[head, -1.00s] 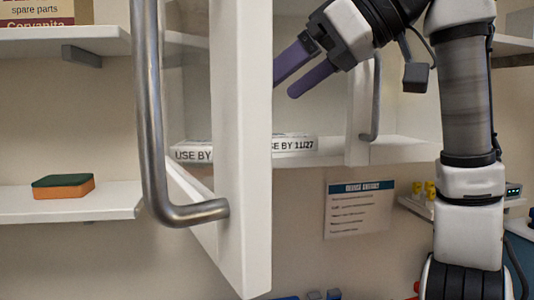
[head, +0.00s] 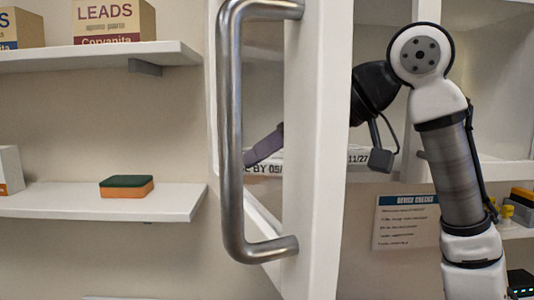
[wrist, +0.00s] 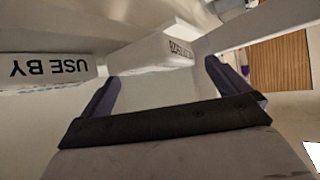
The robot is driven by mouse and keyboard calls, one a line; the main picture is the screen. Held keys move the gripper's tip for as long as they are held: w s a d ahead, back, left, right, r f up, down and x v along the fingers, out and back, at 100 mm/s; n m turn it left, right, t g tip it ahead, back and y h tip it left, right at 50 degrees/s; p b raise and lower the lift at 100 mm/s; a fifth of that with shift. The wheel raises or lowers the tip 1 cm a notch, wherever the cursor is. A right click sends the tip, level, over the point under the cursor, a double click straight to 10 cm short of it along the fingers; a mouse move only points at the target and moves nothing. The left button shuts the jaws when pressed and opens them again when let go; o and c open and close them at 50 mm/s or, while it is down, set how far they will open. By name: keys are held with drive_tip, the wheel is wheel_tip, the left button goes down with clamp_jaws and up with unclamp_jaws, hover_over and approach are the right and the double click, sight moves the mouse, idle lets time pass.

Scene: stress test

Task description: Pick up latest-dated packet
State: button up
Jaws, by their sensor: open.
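A white packet (head: 264,169) on the cupboard shelf shows "BY 05/", the rest of its date hidden by the open door. A second packet (head: 358,156) to its right shows "11/27", partly hidden by the door. One purple finger of my gripper (head: 264,147) shows just above the 05/ packet; the door edge hides the rest. In the wrist view my gripper (wrist: 160,80) is open and empty. One packet (wrist: 50,70) there reads "USE BY" upside down at the left. Another packet (wrist: 150,58) lies beyond the fingers, between them, its print unreadable. Which is which I cannot tell.
The open cupboard door (head: 315,130) with its long metal handle (head: 229,130) stands in front of the packets. At the left, shelves hold a green and orange sponge (head: 127,187) and a LEADS box (head: 113,22). A notice (head: 405,221) hangs below the cupboard.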

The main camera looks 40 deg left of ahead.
drive_tip(key=shift+x, duration=0.95)
drive_tip(key=shift+d, duration=0.1)
drive_tip(key=c, duration=1.2)
